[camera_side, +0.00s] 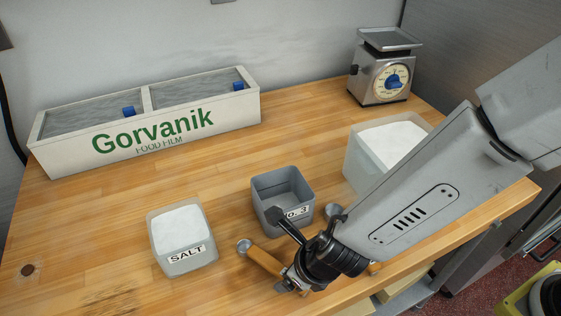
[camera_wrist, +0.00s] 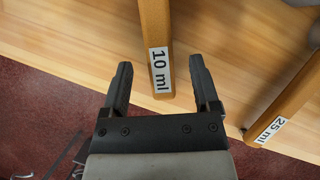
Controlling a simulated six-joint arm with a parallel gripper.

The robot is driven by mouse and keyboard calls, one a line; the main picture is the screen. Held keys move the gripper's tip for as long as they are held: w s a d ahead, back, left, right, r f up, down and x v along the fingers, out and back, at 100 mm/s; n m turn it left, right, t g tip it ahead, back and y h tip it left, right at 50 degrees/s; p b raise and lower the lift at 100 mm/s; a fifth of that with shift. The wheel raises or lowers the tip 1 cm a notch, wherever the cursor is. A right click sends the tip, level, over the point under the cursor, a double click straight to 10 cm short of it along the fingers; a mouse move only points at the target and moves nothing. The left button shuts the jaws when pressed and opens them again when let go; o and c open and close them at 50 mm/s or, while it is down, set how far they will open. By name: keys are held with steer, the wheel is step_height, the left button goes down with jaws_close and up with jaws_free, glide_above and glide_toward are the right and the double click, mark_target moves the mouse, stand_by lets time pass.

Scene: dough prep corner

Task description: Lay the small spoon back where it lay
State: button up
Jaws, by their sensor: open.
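The small spoon, marked 10 ml, has a wooden handle (camera_side: 265,262) and a round metal bowl at its left end. It appears to lie on the table near the front edge. In the wrist view its handle (camera_wrist: 157,40) runs between the two fingers of my gripper (camera_wrist: 161,63), with a gap on each side. My gripper (camera_side: 293,279) is open around the handle's label end, which it partly hides in the side view. The spoon's bowl is outside the wrist view.
A 25 ml spoon (camera_wrist: 289,102) lies to the right; my arm hides most of it in the side view. A grey No. 3 tub (camera_side: 265,205) stands behind my gripper, a SALT tub (camera_side: 185,262) to the left. A white-filled tub (camera_side: 360,170), scale (camera_side: 383,85) and film box (camera_side: 150,135) stand farther back.

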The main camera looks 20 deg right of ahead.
steer(key=shift+v, duration=2.95)
steer(key=shift+w+d+r+m, duration=0.1)
steer(key=shift+w+d+m, duration=0.1)
steer(key=shift+d+m, duration=0.2)
steer(key=d+r+n+g+h, duration=0.1)
steer(key=d+r+n+h, duration=0.1)
steer(key=d+n, duration=2.8)
steer(key=shift+w+d+r+n+g, duration=0.3)
steer(key=shift+w+r+n+g, duration=0.1)
steer(key=shift+w+n, duration=0.15)
